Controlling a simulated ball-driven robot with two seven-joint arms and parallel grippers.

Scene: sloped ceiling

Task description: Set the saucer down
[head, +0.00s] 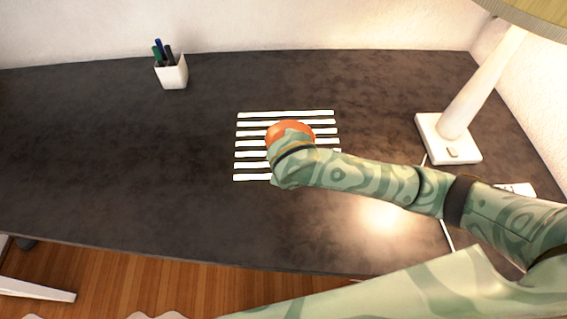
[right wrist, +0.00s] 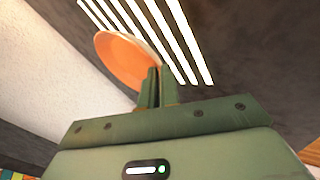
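The orange saucer (head: 291,131) is over the white striped mat (head: 287,114) on the dark desk, partly hidden by my right arm. In the right wrist view the saucer (right wrist: 128,62) shows its orange face and pale rim. My right gripper (right wrist: 156,88) has its fingers close together on the saucer's near edge. The mat's white strips (right wrist: 180,38) show beyond the saucer. I cannot tell whether the saucer touches the mat or hangs just above it. In the head view the right fingertips are hidden behind the hand. My left gripper is not in view.
A white cup with pens (head: 173,73) stands at the back left of the desk (head: 110,150). A lamp with a white square base (head: 447,140) stands to the right, with a cable running forward. The desk left of the mat is clear.

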